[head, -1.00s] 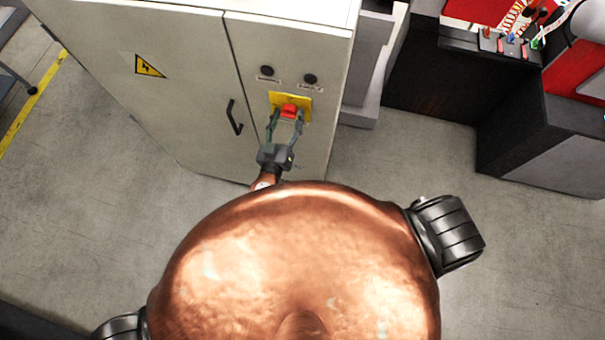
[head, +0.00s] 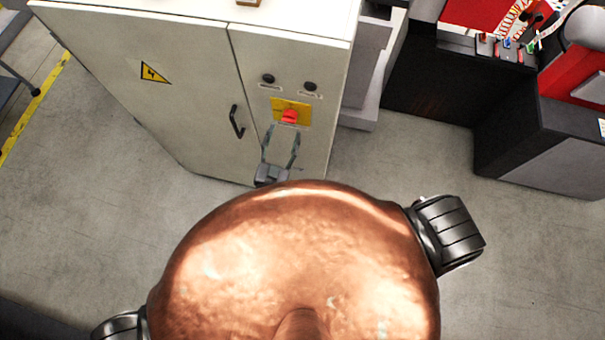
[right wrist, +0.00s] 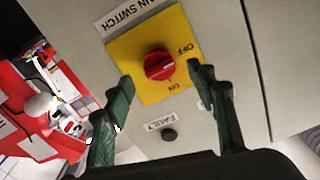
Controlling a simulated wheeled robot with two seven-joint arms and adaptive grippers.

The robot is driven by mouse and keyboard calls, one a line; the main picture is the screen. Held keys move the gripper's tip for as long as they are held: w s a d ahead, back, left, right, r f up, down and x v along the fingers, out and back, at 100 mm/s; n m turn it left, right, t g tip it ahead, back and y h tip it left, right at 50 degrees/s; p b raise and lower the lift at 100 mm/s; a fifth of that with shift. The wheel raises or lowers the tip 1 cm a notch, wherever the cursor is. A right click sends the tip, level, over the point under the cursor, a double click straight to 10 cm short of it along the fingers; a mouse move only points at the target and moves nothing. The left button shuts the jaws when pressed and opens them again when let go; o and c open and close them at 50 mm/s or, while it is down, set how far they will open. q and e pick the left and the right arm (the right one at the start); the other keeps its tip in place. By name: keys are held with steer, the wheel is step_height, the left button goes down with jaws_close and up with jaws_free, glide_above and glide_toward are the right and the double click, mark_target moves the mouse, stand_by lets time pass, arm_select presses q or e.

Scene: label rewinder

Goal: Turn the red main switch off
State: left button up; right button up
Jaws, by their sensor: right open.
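The red main switch (head: 289,116) is a round knob on a yellow plate (head: 304,106) on the grey cabinet's front. In the right wrist view the red knob (right wrist: 159,65) shows close up, with OFF printed at the plate's upper right and ON near its lower edge. A pale mark on the knob points roughly right; its exact setting is hard to tell. My right gripper (head: 281,136) is open and empty, with its fingertips just below the knob in the head view. Its two green fingers (right wrist: 160,80) frame the knob, apart from it. My left gripper is not in view.
The grey cabinet (head: 190,100) has a black door handle (head: 236,121) left of the switch. Two dark round lamps (head: 310,87) sit above the plate. A dark machine (head: 545,130) with red panels stands at right. Floor between them is clear.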

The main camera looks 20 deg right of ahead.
steer(key=s+d+f+n+g+y+b, duration=0.1)
steer(key=d+f+n+g+y+b, duration=0.1)
steer(key=f, duration=1.6)
steer(key=s+d+f+n+g+y+b, duration=0.1)
steer(key=f+n+b, duration=0.5)
steer(key=f, duration=1.2)
steer(key=d+g+y, duration=0.1)
steer(key=d+g, duration=0.1)
steer(key=g, duration=0.1)
steer(key=shift+s+d+f, duration=0.2)
steer(key=shift+d+f, duration=0.05)
steer(key=shift+d, duration=0.05)
